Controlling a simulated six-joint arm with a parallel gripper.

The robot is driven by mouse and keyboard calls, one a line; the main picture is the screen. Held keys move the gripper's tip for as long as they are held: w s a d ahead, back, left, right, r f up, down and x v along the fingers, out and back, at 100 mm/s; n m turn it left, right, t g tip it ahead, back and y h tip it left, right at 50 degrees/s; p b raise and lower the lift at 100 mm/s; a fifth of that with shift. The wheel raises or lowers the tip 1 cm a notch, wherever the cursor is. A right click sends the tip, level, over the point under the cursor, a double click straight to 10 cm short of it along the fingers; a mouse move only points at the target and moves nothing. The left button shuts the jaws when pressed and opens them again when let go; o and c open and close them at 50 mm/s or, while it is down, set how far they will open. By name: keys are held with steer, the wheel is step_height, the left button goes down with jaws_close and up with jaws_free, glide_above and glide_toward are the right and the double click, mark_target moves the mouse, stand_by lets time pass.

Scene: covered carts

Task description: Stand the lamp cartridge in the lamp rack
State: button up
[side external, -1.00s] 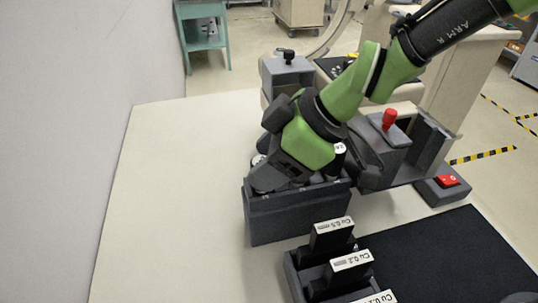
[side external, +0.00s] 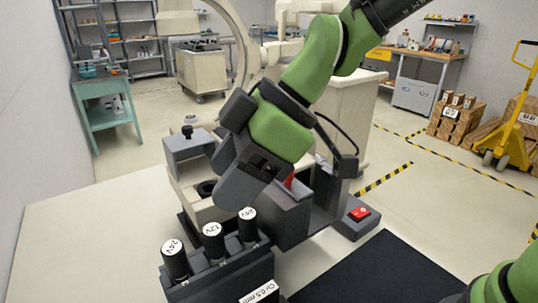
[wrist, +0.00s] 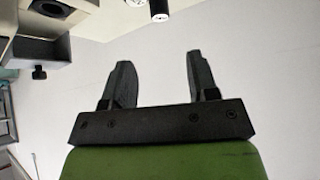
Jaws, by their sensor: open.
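Three black lamp cartridges with white labelled caps, a left one (side external: 176,263), a middle one marked 12V (side external: 214,247) and a right one (side external: 248,232), stand upright in the dark grey lamp rack (side external: 232,277) at the front in the side external view. My gripper (side external: 238,196) is above and behind the rack, its fingers hard to make out there. In the wrist view my gripper (wrist: 158,68) is open with nothing between its fingers. Two cartridge caps, one of them black-sided (wrist: 159,12), show at the wrist view's top edge, apart from the fingers.
A beige housing with a round dark opening (side external: 207,188) stands behind the rack, with a grey block (side external: 190,146) bearing a black knob. The pale table at left is clear.

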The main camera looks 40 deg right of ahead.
steer(key=s+d+r+m+t+h, duration=0.1)
steer(key=s+d+r+m, duration=0.2)
steer(key=d+m, duration=0.15)
steer(key=s+d+r+m+t, duration=0.1)
steer(key=s+d+r+m, duration=0.1)
steer(key=d+r+m, duration=0.3)
steer(key=s+d+f+m+t+h, duration=0.1)
steer(key=s+d+m+h, duration=0.3)
steer(key=s+d+m, duration=0.4)
steer(key=s+d+t, duration=0.1)
steer(key=d, duration=0.1)
steer(key=shift+s+d+f, duration=0.25)
steer(key=shift+s+d, duration=0.1)
